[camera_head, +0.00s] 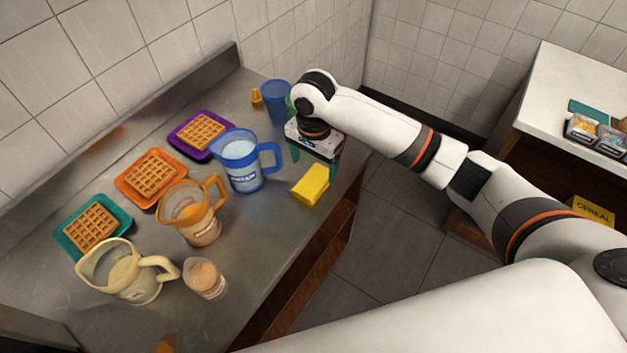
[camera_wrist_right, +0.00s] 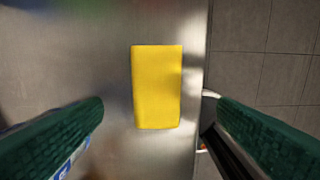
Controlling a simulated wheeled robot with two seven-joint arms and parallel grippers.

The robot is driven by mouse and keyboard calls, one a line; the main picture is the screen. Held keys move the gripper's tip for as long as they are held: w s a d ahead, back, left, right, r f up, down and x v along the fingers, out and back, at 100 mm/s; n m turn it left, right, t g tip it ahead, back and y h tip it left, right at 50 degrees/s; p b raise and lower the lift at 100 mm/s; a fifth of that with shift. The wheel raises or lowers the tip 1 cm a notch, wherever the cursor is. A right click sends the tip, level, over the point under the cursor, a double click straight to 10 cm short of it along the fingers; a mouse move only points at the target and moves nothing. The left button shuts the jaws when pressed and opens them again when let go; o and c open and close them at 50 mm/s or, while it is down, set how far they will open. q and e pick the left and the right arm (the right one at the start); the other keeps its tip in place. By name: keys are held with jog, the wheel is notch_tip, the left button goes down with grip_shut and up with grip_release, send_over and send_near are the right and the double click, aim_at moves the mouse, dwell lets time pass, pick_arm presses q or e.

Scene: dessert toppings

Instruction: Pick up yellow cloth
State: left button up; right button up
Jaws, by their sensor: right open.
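The yellow cloth (camera_head: 311,184) is a folded rectangular block lying on the metal counter (camera_head: 262,235) near its front edge. In the right wrist view the cloth (camera_wrist_right: 157,87) lies between and ahead of the two green fingers, apart from both. My right gripper (camera_head: 315,163) is open and empty, just behind and above the cloth in the head view. It also shows in the right wrist view (camera_wrist_right: 160,120). My left gripper is not in view.
A blue pitcher (camera_head: 243,170) stands left of the cloth. An orange pitcher (camera_head: 194,218), a cream pitcher (camera_head: 122,275) and a small cup (camera_head: 205,279) stand nearer. Waffles on coloured plates line the wall side. A blue cup (camera_head: 278,103) stands behind my gripper.

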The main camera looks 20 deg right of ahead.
aim_at(313, 180)
jog(key=shift+w+f+p, duration=0.2)
jog(key=shift+f+p, duration=0.5)
jog(key=shift+f, duration=2.35)
jog(key=c, duration=1.1)
